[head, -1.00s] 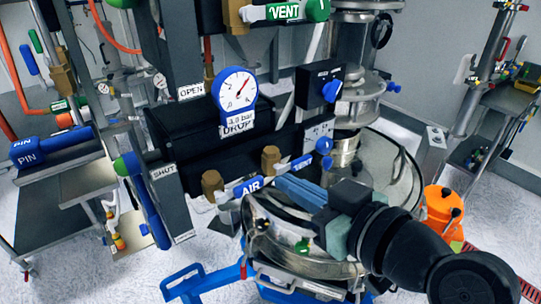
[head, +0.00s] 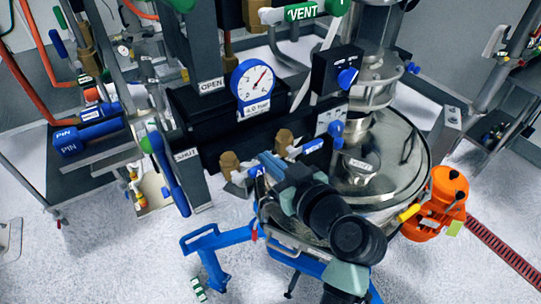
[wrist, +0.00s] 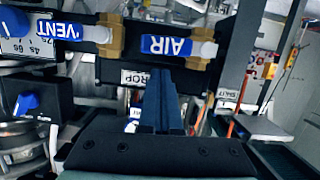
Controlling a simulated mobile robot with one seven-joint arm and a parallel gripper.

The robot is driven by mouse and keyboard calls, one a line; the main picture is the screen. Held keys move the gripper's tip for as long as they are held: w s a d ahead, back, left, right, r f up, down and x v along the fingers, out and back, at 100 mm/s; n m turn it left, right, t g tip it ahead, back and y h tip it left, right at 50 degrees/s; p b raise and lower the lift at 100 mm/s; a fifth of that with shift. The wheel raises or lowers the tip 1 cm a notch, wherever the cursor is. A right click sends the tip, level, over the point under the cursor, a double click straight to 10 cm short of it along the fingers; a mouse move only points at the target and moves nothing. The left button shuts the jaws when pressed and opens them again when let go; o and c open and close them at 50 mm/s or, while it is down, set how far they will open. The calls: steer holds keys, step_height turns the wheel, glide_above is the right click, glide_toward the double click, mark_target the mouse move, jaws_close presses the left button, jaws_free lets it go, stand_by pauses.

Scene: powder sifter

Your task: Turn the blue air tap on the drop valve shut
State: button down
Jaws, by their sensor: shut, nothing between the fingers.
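The blue air tap, marked AIR, is in the wrist view (wrist: 172,46), in line with a white pipe and brass fitting on its right. In the head view the tap (head: 258,181) is mostly hidden behind my gripper. My gripper is shut and empty, its blue fingers together in the head view (head: 270,163) and the wrist view (wrist: 160,92). The fingertips point at the valve body just beside the tap; I cannot tell whether they touch it. The drop valve's black body (head: 216,133) carries a DROP label in the wrist view (wrist: 146,78).
A second small blue tap, marked VENT (wrist: 60,31), sits beside the air tap. A blue pressure gauge (head: 253,84) stands above. A blue lever (head: 168,170) is by the SHUT label at left. The round steel sifter (head: 385,165) is at right, with an orange container (head: 438,200) beyond.

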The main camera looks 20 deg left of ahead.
steer(key=shift+w+f, duration=0.1)
steer(key=shift+f, duration=0.5)
steer(key=shift+f, duration=0.1)
steer(key=f+b, duration=0.1)
steer(key=b, duration=0.2)
steer(key=shift+d, duration=0.15)
steer(key=shift+f, duration=0.1)
